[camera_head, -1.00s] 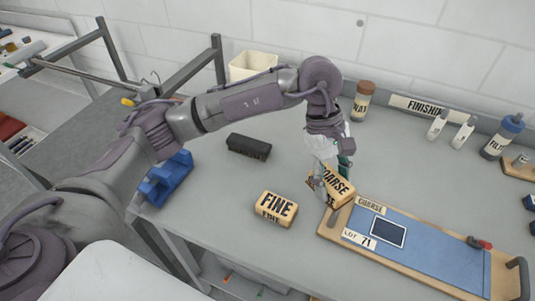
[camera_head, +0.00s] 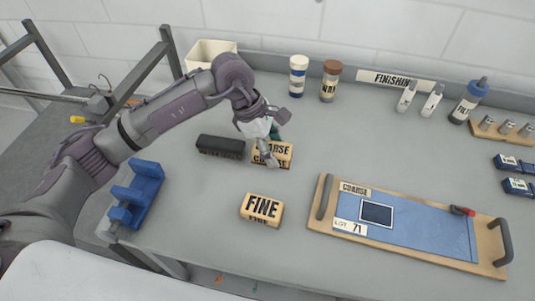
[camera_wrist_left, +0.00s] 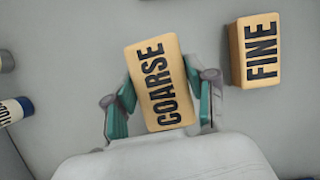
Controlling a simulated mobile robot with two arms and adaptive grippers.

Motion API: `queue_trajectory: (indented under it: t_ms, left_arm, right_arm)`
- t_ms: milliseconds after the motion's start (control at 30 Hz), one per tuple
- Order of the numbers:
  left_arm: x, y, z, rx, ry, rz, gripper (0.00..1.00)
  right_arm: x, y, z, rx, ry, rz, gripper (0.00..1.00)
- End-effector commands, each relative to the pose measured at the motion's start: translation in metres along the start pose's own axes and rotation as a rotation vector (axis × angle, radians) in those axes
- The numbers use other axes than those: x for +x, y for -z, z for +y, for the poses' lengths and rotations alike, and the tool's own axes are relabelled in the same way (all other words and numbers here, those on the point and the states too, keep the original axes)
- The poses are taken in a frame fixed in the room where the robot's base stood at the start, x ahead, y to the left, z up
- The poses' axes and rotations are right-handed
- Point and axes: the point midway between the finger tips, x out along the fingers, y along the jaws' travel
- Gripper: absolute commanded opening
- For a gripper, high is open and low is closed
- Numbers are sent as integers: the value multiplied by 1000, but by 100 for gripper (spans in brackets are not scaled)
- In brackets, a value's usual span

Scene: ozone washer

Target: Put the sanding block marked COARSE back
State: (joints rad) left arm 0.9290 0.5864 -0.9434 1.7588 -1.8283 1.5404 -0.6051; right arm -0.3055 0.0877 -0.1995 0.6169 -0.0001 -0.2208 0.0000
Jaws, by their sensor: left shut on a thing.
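The tan sanding block marked COARSE (camera_head: 273,154) is at my left gripper (camera_head: 268,150), between the dark block and the FINE block on the bench. In the left wrist view the COARSE block (camera_wrist_left: 158,83) sits between the two teal fingers of the left gripper (camera_wrist_left: 160,98), which is shut on it. I cannot tell whether it touches the bench. The tan block marked FINE (camera_head: 262,209) lies in front of it, apart, and also shows in the left wrist view (camera_wrist_left: 256,50). My right gripper is not in view.
A wooden tray (camera_head: 322,222) with a blue mat, labelled COARSE and LOT 71, lies at the right. A dark block (camera_head: 221,147) is just left of the gripper. A blue holder (camera_head: 139,190) stands at the left edge. Bottles (camera_head: 330,82) and a white bin (camera_head: 207,52) stand at the back.

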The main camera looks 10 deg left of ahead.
Motion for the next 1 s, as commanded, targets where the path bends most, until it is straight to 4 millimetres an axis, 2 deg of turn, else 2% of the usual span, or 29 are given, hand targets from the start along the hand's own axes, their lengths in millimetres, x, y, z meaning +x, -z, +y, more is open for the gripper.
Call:
queue_trajectory:
  t_ms: [100, 267, 500, 867, 900, 1000]
  left_arm:
    - [1, 13, 1, 0, 1, 0, 17]
    - [8, 19, 2, 1, 2, -1, 17]
    - [37, 31, 1, 0, 2, -1, 17]
    - [43, 33, 2, 3, 0, 0, 17]
    - [43, 33, 2, 2, 0, 0, 59]
    - [42, 33, 2, 2, 0, 0, 75]
  right_arm:
    - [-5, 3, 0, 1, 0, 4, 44]
    - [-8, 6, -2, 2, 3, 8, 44]
    - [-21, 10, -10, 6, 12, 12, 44]
    - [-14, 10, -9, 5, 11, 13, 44]
    - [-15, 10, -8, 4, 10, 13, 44]
    - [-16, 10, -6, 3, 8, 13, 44]
